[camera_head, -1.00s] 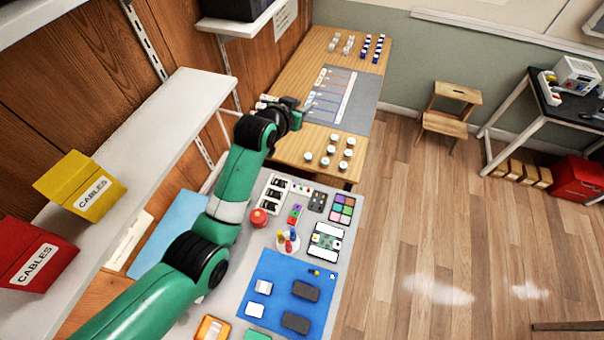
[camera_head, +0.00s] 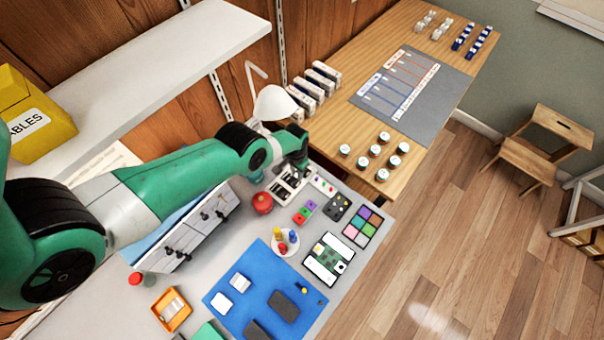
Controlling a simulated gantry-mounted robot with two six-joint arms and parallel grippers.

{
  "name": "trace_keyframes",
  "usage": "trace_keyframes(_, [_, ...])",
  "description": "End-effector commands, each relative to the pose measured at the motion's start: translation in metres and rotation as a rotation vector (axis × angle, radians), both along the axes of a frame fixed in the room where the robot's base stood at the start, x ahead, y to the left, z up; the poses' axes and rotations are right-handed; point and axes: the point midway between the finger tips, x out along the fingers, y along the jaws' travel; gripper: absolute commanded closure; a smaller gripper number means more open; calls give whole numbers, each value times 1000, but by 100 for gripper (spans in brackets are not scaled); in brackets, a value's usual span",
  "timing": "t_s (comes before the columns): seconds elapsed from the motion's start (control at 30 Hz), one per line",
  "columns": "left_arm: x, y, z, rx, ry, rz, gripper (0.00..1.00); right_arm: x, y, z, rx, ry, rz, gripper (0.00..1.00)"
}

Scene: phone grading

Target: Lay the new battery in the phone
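A blue mat (camera_head: 243,309) lies on the grey bench. On it are a silver-white block (camera_head: 240,282), a flat white piece (camera_head: 221,302) and two dark slabs, one of them whole in view (camera_head: 284,305). I cannot tell for certain which pieces are the phone and the new battery. My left gripper (camera_head: 294,172) is over the far end of the bench, close to a white tray with black slots (camera_head: 291,184), well away from the mat. Its fingers are small and dark, so their opening and any contact are unclear. My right gripper is not in view.
Nearby stand a red round pot (camera_head: 262,203), a screwdriver stand (camera_head: 285,242), a green circuit board in a white holder (camera_head: 328,260), a coloured grid tray (camera_head: 362,226) and an orange tray (camera_head: 171,310). Jars (camera_head: 382,175) stand on the wooden table beyond.

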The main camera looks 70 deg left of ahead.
Motion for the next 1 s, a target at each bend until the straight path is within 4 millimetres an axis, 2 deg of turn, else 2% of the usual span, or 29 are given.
trace_keyframes(0.27, [1, 0, -18, 1, -2, -2, 72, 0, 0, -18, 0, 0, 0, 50])
trace_keyframes(0.63, [1, 0, -66, 1, -2, -3, 72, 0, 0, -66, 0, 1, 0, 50])
trace_keyframes(0.8, [1, 0, -73, 1, -3, -3, 72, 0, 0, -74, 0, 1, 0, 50])
trace_keyframes(1.0, [1, 0, -72, 1, -3, -3, 72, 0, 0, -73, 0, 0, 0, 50])
